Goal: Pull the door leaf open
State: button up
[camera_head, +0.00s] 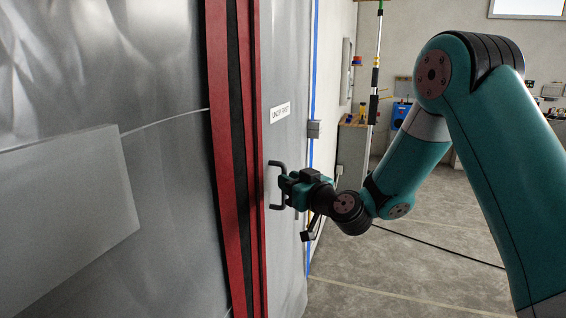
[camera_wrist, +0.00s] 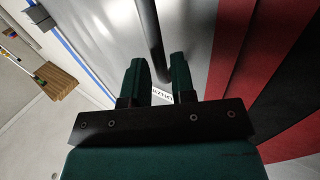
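The grey door leaf (camera_head: 288,65) with a small white label stands right of red and black vertical strips. A dark D-shaped handle (camera_head: 274,190) is fixed to it at mid height. My gripper (camera_head: 285,186) is at this handle, reaching in from the right. In the wrist view the handle's bar (camera_wrist: 150,40) runs between the two fingertips of my gripper (camera_wrist: 157,70). The fingers are spread around the bar, and a thin gap shows on the right side of it. Contact on the left side is hard to tell.
Red and black edge strips (camera_head: 230,110) and a large shiny grey panel (camera_head: 60,200) fill the left. A small grey box (camera_head: 314,130) sits on the edge right of the leaf. The concrete floor (camera_head: 400,275) at right is largely clear.

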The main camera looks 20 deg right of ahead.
jog(key=shift+p+x, duration=0.45)
jog(key=shift+x, duration=0.95)
grip_shut()
jog(key=shift+a+f+y+b, duration=0.1)
jog(key=shift+f+y+b, duration=0.05)
jog(key=shift+y+b, duration=0.2)
